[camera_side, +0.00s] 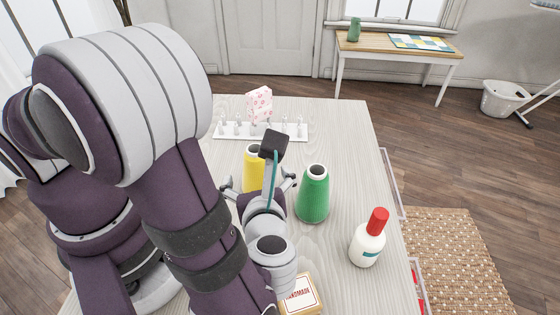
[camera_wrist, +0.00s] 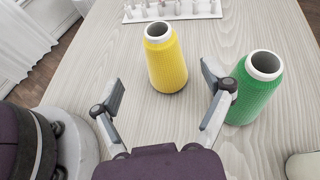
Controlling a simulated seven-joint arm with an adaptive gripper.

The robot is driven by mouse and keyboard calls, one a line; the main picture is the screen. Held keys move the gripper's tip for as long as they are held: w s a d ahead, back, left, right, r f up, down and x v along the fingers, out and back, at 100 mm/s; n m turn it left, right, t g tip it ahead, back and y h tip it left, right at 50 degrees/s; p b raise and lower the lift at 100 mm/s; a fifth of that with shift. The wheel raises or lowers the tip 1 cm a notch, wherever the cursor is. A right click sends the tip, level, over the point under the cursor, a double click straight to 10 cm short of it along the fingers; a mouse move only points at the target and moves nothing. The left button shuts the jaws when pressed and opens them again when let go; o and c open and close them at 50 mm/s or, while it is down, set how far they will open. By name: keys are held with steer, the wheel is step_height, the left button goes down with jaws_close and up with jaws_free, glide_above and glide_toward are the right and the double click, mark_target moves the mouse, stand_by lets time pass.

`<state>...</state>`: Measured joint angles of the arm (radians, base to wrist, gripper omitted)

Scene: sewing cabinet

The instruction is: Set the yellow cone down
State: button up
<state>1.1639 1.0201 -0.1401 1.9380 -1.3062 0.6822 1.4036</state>
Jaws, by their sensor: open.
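The yellow cone (camera_wrist: 167,66) of thread stands upright on the pale wooden tabletop. It also shows in the side view (camera_side: 252,168), partly hidden behind my wrist and its camera. My gripper (camera_wrist: 163,88) is open, with a finger spread to each side and nothing between them. In the wrist view the cone stands just beyond the fingertips, between their lines and apart from both. In the side view my gripper (camera_side: 259,182) is low over the table near the cone, mostly hidden by my arm.
A green cone (camera_side: 313,194) stands close to my right finger. A white bottle with a red cap (camera_side: 368,240) is farther right. A white rack (camera_side: 233,131) with a pink patterned object (camera_side: 259,104) is at the back. A small labelled box (camera_side: 300,294) lies in front.

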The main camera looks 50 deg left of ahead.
mark_target(257, 164)
steer(key=shift+d+f+m+t, duration=0.1)
steer(key=shift+m+t, duration=0.4)
steer(key=shift+m, duration=0.1)
steer(key=shift+w+a+f, duration=0.1)
steer(key=shift+w+a, duration=0.05)
steer(key=shift+a, duration=0.1)
steer(key=x, duration=0.6)
steer(key=shift+w+a+f, duration=0.15)
steer(key=shift+a, duration=0.2)
steer(key=c, duration=1.3)
